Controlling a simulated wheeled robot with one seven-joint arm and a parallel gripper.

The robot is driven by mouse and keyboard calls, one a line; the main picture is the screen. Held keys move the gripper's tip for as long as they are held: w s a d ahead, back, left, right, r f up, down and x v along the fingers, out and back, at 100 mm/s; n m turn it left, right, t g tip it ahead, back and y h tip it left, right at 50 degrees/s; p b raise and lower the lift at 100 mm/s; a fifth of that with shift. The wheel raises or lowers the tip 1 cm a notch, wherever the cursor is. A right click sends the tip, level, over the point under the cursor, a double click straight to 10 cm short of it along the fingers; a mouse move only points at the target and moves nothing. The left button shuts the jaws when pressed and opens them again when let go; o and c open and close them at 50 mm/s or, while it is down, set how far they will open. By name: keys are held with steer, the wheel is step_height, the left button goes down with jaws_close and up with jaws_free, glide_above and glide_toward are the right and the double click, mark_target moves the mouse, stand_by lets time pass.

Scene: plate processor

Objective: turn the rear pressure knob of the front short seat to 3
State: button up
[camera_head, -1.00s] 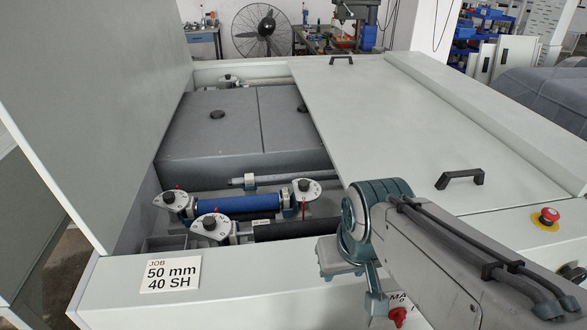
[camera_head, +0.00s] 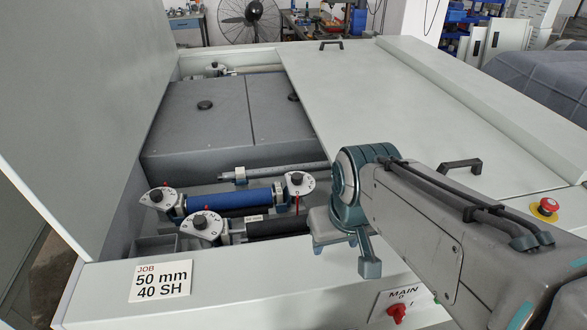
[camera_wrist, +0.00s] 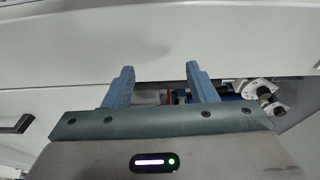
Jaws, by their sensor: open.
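A blue roller (camera_head: 232,201) lies in the open bay, with a dial knob at each end: a left knob (camera_head: 157,195) and a right knob (camera_head: 296,178), both black on white scale plates with red marks. Another knob (camera_head: 201,222) sits nearer, at the left end of a dark roller (camera_head: 275,229). I cannot tell which one is the rear pressure knob, and the scale numbers are too small to read. My gripper (camera_head: 343,240) is open and empty, right of the knobs above the front edge. In the wrist view, its two fingers (camera_wrist: 160,75) are apart, with part of a roller beyond.
A job sign (camera_head: 160,281) reads 50 mm, 40 SH. A red main switch (camera_head: 397,312) and a red emergency stop (camera_head: 548,205) are on the front right. A light cover (camera_head: 400,110) with black handles lies right of the bay; a raised panel (camera_head: 75,110) stands left.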

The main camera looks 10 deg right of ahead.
steer(key=w+r+n+g, duration=0.1)
steer(key=w+r+n, duration=0.15)
steer(key=w, duration=0.55)
steer(key=w+r+n+g, duration=0.15)
steer(key=w+r, duration=0.25)
steer(key=w, duration=0.5)
steer(key=n, duration=0.5)
glide_above(297, 176)
step_height(297, 176, down, 3)
steer(key=shift+g, duration=0.35)
step_height(297, 176, down, 14)
steer(key=shift+w+r+p, duration=0.1)
steer(key=shift+r+p, duration=0.1)
steer(key=shift+p, duration=0.9)
steer(key=shift+c, duration=0.3)
steer(key=c, duration=0.9)
